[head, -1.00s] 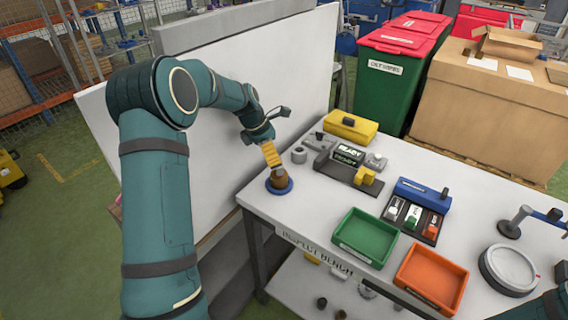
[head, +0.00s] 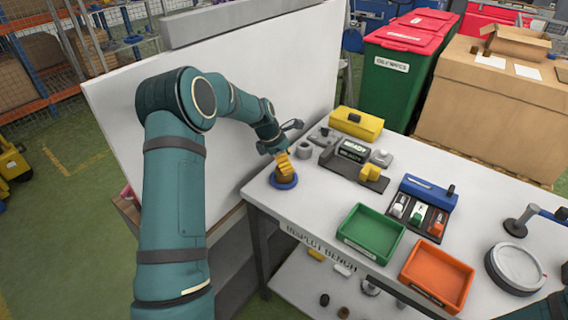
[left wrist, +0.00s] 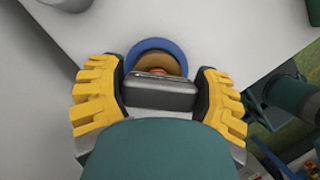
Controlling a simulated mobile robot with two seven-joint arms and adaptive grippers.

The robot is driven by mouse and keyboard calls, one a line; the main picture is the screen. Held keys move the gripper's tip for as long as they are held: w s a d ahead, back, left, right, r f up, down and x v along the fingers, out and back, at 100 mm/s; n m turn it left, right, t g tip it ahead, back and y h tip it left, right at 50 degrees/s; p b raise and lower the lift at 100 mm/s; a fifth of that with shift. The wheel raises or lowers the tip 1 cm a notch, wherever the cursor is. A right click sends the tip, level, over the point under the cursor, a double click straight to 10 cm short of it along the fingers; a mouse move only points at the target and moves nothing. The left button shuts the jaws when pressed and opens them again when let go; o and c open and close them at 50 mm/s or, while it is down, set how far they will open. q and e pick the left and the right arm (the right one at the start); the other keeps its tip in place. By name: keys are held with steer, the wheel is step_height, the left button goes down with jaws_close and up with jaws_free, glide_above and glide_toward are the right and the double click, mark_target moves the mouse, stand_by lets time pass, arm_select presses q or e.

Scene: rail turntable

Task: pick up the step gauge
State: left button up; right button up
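A brown round piece (left wrist: 160,68), which I take to be the step gauge, stands in a blue ring base (head: 283,184) at the bench's near left corner. The blue ring also shows in the left wrist view (left wrist: 148,45). My left gripper (head: 284,166) is right over the brown piece, and its yellow fingers hide much of it in the head view. In the left wrist view the fingers (left wrist: 160,100) are spread wide, one on each side of the piece, with no contact visible. A grey gripper part hides the piece's near side. My right gripper is out of view.
A white panel (head: 220,90) stands close behind my left arm. On the bench are a READY display (head: 354,150), a yellow case (head: 356,124), a green tray (head: 371,232), an orange tray (head: 437,276) and a blue rack (head: 428,192).

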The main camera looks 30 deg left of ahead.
arm_select(q)
steer(key=shift+c, duration=0.9)
steer(key=shift+r, duration=0.15)
